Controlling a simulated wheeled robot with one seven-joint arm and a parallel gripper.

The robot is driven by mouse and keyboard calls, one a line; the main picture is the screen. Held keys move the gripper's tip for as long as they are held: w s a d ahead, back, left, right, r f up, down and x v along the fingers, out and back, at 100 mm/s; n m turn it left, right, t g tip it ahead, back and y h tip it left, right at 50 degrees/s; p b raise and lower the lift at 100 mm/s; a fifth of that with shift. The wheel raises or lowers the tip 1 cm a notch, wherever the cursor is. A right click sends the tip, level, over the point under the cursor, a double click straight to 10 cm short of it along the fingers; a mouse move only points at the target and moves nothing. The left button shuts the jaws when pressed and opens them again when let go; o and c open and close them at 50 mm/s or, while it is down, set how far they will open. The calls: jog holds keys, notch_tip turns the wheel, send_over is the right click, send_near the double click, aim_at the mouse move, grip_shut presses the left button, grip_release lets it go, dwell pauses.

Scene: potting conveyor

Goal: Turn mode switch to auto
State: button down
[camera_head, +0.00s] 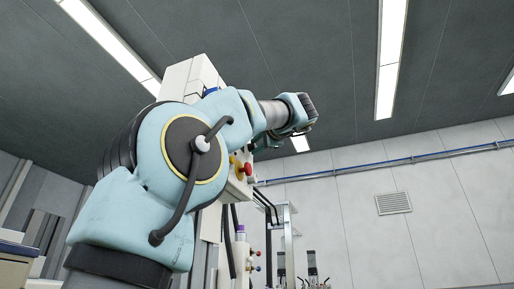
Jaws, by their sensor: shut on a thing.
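A pale control box (190,78) stands behind my blue arm, mostly covered by it. A red mushroom button (247,169) with a yellow part beside it shows on the box's front. My arm reaches up and right, then bends back at the wrist toward the box. My gripper (268,141) is partly seen at the front of the box, just above and right of the red button. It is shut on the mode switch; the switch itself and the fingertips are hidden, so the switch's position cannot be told.
A lower post with small red and blue knobs (256,261) stands below the box. A metal frame (288,235) rises right of it. The wall with a vent (393,203) is far behind. The air to the right of my arm is clear.

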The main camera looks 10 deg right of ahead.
jog(key=m+g+p, duration=0.2)
jog(key=p, duration=0.1)
jog(key=r+m+g+h+p, duration=0.1)
jog(key=m+p, duration=0.1)
jog(key=p, duration=0.2)
jog(key=shift+g, duration=0.4)
jog(key=shift+f, duration=0.1)
jog(key=c, duration=0.6)
grip_release()
